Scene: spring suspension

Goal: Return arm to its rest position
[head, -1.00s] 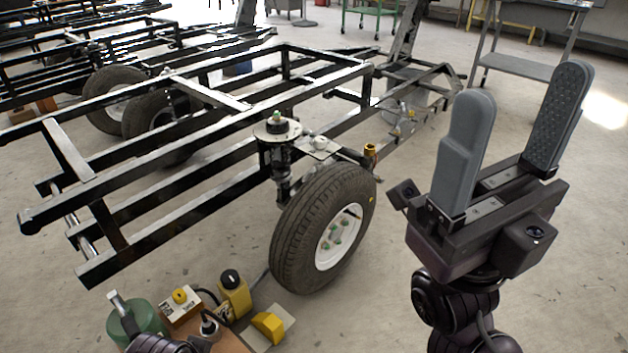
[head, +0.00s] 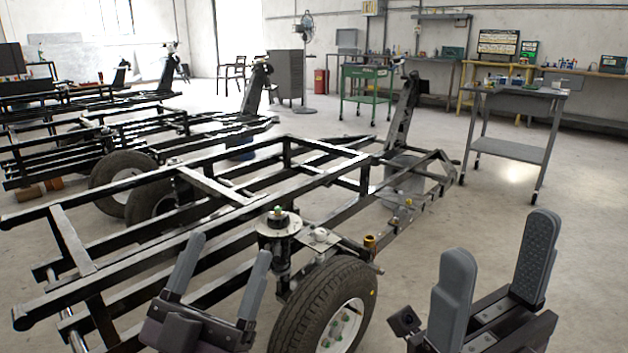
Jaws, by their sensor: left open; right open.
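My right gripper (head: 495,272) is at the lower right of the head view, open and empty, fingers pointing up. It is apart from the wheel and frame. My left gripper (head: 218,268) is at the lower left of centre, open and empty, fingers pointing up, in front of the black trailer frame (head: 140,270) in the picture. The spring suspension unit (head: 279,224) stands upright on the frame's side, with a pale round top plate and a green-tipped stud. The wheel (head: 322,310) sits below it, its lower part cut off by the picture edge.
A grey cart (head: 512,149) stands at the back right and a green trolley (head: 365,74) at the back. More black frames with wheels (head: 122,178) stand at the left. The floor (head: 560,220) at the right is clear.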

